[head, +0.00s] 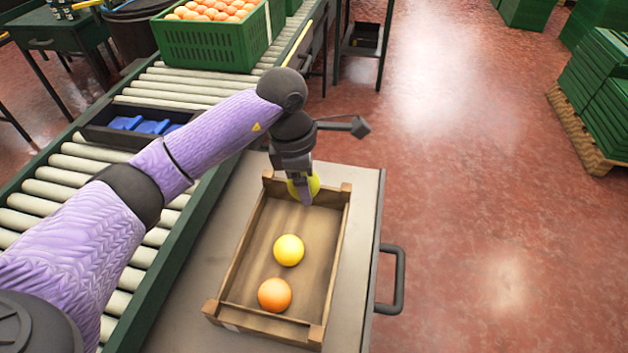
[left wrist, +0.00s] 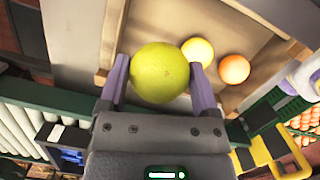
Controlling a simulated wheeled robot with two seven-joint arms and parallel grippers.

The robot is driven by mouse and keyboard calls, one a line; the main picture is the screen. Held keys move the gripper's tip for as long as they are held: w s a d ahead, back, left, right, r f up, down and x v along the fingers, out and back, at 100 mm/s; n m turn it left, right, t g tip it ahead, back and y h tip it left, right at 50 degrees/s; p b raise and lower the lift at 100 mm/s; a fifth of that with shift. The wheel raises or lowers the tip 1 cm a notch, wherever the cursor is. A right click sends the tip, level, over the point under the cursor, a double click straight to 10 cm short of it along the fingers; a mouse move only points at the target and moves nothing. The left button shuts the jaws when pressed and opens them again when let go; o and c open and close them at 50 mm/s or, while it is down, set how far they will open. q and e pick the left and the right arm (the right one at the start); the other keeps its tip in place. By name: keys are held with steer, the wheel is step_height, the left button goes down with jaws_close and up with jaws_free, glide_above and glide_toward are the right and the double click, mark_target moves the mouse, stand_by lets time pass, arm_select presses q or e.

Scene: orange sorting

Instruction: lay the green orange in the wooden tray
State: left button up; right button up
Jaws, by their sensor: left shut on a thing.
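The green orange (left wrist: 160,72) is a yellow-green ball held between the two fingers of my left gripper (left wrist: 158,82) in the left wrist view. In the head view my left gripper (head: 302,188) is over the far end of the wooden tray (head: 338,255), and the green orange (head: 313,184) shows partly behind its fingers. I cannot tell whether the fruit touches the tray floor. A yellow fruit (head: 288,250) and an orange one (head: 274,295) lie in the tray's middle and near part. My right gripper is not in view.
The tray stands on a grey cart top (head: 365,215) with a dark handle (head: 398,280) at its right. A roller conveyor (head: 60,180) on the left carries a dark bin with blue items (head: 110,137) and a green crate of oranges (head: 215,45). Red floor lies open to the right.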

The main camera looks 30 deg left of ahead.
arm_select(q)
steer(key=n, duration=0.1)
steer(key=a+f+n, duration=0.1)
steer(key=n, duration=0.1)
steer(key=shift+w+a+f, duration=0.2)
steer(key=shift+w+a, duration=0.1)
steer(key=shift+w, duration=0.05)
steer(key=shift+a+f, duration=0.1)
steer(key=shift+f, duration=0.05)
step_height(320, 180, down, 7)
steer(key=b, duration=0.5)
steer(key=shift+f, duration=0.35)
steer(key=shift+r, duration=0.1)
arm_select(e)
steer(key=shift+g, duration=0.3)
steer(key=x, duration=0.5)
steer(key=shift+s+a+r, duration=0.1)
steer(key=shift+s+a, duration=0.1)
arm_select(q)
steer(key=shift+w, duration=0.1)
steer(key=shift+f, duration=0.25)
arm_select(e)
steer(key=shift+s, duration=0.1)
